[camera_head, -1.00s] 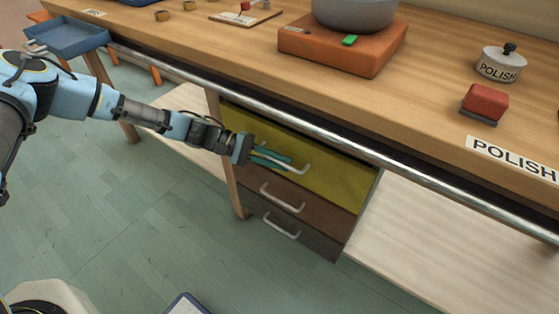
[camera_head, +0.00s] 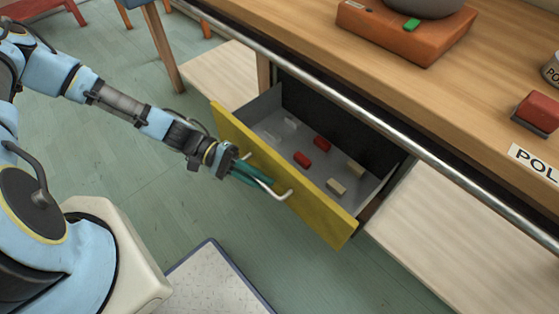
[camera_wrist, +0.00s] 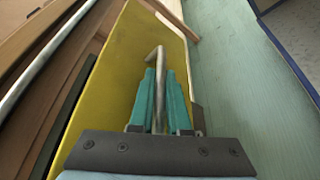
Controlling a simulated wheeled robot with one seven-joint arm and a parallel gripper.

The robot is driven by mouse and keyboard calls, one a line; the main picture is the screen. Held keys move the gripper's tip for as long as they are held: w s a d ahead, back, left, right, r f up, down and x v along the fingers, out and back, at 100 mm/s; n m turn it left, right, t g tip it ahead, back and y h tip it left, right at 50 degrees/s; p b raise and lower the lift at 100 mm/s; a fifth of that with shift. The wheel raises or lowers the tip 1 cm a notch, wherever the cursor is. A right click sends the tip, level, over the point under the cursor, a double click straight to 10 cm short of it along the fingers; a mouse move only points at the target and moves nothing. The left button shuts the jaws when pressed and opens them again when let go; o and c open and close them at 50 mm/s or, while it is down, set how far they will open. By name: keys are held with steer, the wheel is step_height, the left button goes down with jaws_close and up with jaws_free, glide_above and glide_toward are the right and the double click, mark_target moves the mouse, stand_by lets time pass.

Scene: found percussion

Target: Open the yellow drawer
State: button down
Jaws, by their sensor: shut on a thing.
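The yellow drawer (camera_head: 300,185) stands pulled well out from under the workbench, and its inside shows in the head view. Its pale bar handle (camera_head: 284,194) is on the yellow front. My gripper (camera_head: 262,178) has teal fingers and is shut on this handle. In the wrist view the handle (camera_wrist: 159,57) runs between the two teal fingers (camera_wrist: 160,98), against the yellow front (camera_wrist: 118,72). Inside the drawer lie two red blocks (camera_head: 321,144), two cream blocks (camera_head: 336,187) and some pale grey pieces (camera_head: 290,123).
The wooden workbench (camera_head: 500,105) with a metal rail (camera_head: 355,108) along its edge is above the drawer. A pale lower shelf (camera_head: 450,225) is to the right. A mat with a dark blue edge (camera_head: 215,285) lies on the green floor.

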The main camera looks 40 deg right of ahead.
steer(key=shift+a, duration=1.75)
steer(key=c, duration=0.9)
jaws_free()
steer(key=shift+b+v, duration=0.9)
steer(key=shift+v, duration=4.55)
